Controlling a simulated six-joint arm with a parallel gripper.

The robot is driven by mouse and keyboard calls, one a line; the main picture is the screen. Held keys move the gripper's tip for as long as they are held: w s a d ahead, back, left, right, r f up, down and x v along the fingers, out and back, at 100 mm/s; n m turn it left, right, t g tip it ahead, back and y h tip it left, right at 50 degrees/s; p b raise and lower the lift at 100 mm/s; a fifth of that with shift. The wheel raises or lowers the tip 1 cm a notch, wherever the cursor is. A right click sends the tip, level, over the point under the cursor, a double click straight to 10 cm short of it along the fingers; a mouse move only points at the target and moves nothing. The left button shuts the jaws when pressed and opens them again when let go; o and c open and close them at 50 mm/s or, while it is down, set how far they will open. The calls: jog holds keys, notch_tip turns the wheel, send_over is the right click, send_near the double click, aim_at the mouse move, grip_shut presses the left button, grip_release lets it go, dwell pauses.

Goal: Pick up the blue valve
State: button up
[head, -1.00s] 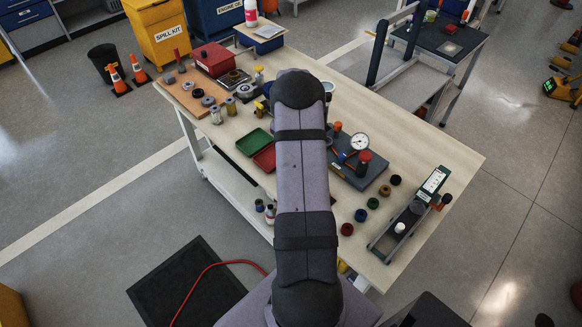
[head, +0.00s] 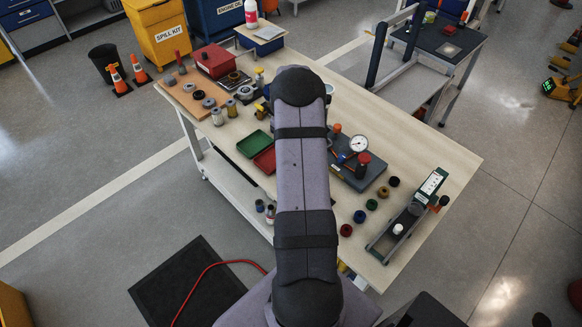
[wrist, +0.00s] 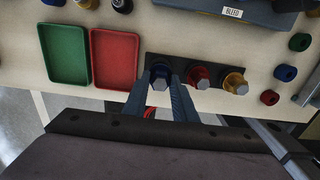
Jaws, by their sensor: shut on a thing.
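In the wrist view the blue valve (wrist: 159,71) has a grey hexagonal end and sits at the left end of a dark strip (wrist: 180,65). My gripper (wrist: 160,82) is shut on the blue valve, one finger on each side of it. I cannot tell whether the valve is clear of the strip. A red valve (wrist: 201,78) and a yellow valve (wrist: 236,83) stand to its right on the same strip. In the head view my arm hides the gripper and the blue valve.
A green tray (wrist: 67,55) and a red tray (wrist: 115,60) lie left of the valve. Several loose caps, including a blue one (head: 360,216), lie to the right. A grey box with a gauge (head: 359,144) and a narrow stand (head: 410,218) are also on the table (head: 440,150).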

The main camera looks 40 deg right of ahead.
jog(key=shift+r+p, duration=1.1)
jog(key=shift+r, duration=0.65)
